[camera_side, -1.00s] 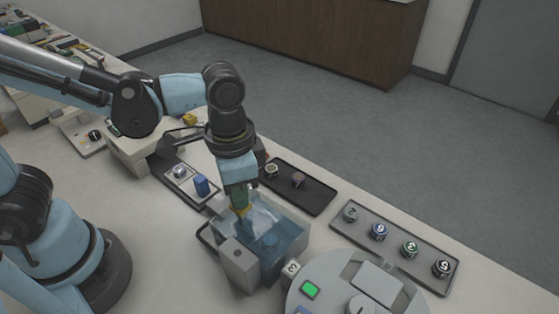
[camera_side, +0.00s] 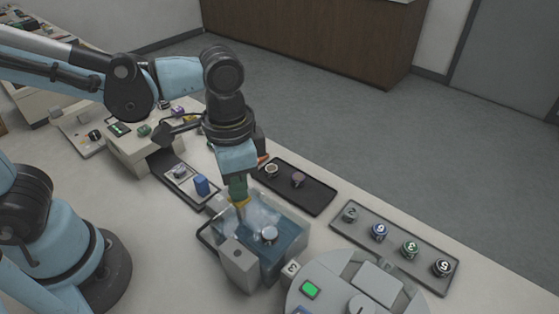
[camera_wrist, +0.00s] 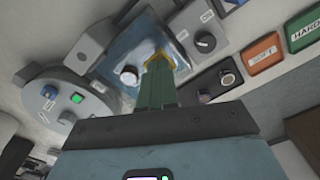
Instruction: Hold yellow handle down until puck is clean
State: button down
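The yellow handle (camera_side: 242,201) is at the clear bath (camera_side: 293,246), by my gripper's (camera_side: 238,188) green fingertips. In the wrist view the green fingers (camera_wrist: 157,85) are together, with the yellow handle (camera_wrist: 160,60) showing around their tips. Whether they grip it or only press on it is hidden. A round grey-white puck (camera_side: 269,234) is inside the bath, in front of the handle in the side view; it also shows in the wrist view (camera_wrist: 128,75). Its top looks pale; whether it is clean is too small to tell.
A grey block with a dark knob (camera_side: 239,262) stands at the bath's front. A round grey machine with a green button (camera_side: 311,289) is at right front. A tray (camera_side: 394,244) of several numbered pucks and a dark tray (camera_side: 296,184) lie behind. A blue cylinder (camera_side: 201,186) stands at left.

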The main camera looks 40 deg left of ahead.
jog(key=shift+r, duration=1.7)
notch_tip(320, 180, up, 5)
jog(key=w+a+f+n+t, duration=0.1)
jog(key=a+f+n+t, duration=0.1)
jog(key=a, duration=0.5)
jog(key=w+a+f+n+t, duration=0.2)
jog(key=a+n+t, duration=0.2)
jog(key=a, duration=0.3)
jog(key=shift+w+f+t, duration=0.25)
jog(key=shift+f+t, duration=0.15)
jog(key=shift+t, duration=0.2)
jog(key=c, duration=1.8)
grip_release()
jog(key=shift+d, duration=0.1)
